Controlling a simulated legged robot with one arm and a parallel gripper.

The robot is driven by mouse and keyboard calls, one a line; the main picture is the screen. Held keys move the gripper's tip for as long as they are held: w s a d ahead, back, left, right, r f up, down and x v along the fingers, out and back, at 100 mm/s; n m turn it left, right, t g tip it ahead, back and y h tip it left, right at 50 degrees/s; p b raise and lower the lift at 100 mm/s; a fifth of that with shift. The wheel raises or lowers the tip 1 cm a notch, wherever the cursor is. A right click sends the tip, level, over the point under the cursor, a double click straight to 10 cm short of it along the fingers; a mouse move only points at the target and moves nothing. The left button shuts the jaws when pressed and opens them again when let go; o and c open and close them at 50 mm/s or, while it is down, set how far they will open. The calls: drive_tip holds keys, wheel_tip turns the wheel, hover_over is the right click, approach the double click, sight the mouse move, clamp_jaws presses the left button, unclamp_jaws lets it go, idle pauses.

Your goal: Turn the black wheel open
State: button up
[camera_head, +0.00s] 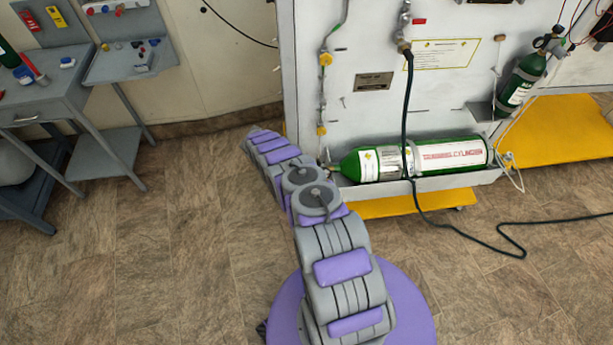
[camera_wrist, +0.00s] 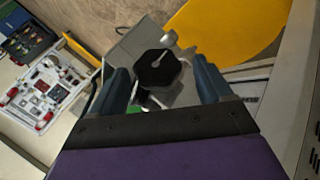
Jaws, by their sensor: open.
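The black wheel (camera_wrist: 158,68) shows in the wrist view as a dark, many-sided knob with a light stem or slot at its centre. My gripper (camera_wrist: 160,72) is open, with one blue-grey finger on each side of the wheel. Gaps show between the wheel and both fingers, and I see no contact. How far the wheel lies along the fingers is hard to tell. In the head view the wheel and the fingertips cannot be made out; my arm reaches toward the left end of the green cylinder (camera_head: 450,155).
The cylinder lies on a ledge of the white trainer panel (camera_head: 365,110), above a yellow base (camera_head: 385,205). A dark hose (camera_head: 408,130) hangs before it. A second green cylinder (camera_head: 522,82) is mounted at right. A grey cart (camera_head: 55,105) stands left. The floor between is clear.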

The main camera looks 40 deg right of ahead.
drive_tip(key=v, duration=1.7)
drive_tip(key=shift+p, duration=0.4)
drive_tip(key=shift+w, duration=0.1)
